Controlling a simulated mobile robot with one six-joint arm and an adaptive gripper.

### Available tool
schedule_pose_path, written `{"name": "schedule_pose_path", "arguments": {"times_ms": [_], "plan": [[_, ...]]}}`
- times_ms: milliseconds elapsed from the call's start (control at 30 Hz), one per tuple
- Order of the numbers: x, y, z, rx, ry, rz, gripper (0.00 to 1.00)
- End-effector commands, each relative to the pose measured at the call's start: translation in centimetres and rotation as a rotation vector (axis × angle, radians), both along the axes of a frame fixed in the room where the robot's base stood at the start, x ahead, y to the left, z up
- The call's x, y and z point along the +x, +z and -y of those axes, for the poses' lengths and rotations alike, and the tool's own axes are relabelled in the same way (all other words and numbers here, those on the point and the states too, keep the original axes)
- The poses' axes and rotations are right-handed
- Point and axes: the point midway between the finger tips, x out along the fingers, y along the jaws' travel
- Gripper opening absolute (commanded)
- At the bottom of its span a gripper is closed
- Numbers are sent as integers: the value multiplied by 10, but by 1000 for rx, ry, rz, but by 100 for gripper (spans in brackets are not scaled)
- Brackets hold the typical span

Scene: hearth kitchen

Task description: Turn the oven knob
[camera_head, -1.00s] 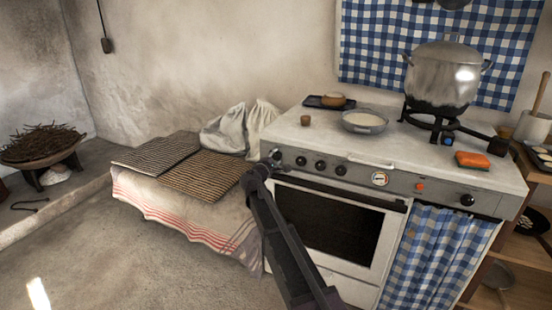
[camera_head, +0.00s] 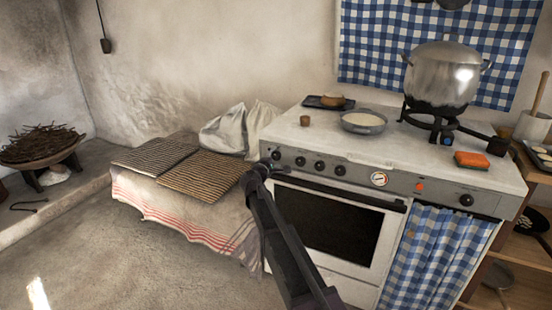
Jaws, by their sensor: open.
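The white oven (camera_head: 390,262) stands at the right, with a grey control panel along its front. Several black knobs sit in a row at the panel's left: the leftmost knob (camera_head: 276,155), the second knob (camera_head: 300,161), the third knob (camera_head: 320,166) and the fourth knob (camera_head: 340,170). Another black knob (camera_head: 466,199) is at the panel's right. My gripper (camera_head: 265,167) is open at the panel's left end, just below and beside the leftmost knob. I cannot tell whether it touches that knob. My dark arm hides part of the oven's left edge.
A big pot (camera_head: 443,75) stands on a burner on the oven top, near a bowl (camera_head: 364,123) and an orange sponge (camera_head: 471,159). A cloth-covered bench with woven mats (camera_head: 205,176) adjoins on the left. The floor at front left is clear.

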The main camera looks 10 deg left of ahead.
Motion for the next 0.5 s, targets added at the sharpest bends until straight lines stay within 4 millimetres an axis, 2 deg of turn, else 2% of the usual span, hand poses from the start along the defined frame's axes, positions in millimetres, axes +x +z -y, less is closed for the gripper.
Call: {"name": "schedule_pose_path", "arguments": {"times_ms": [267,500], "plan": [[-4,0,-2,0,1,0,89],[-24,0,-8,0,3,-1,89]]}}
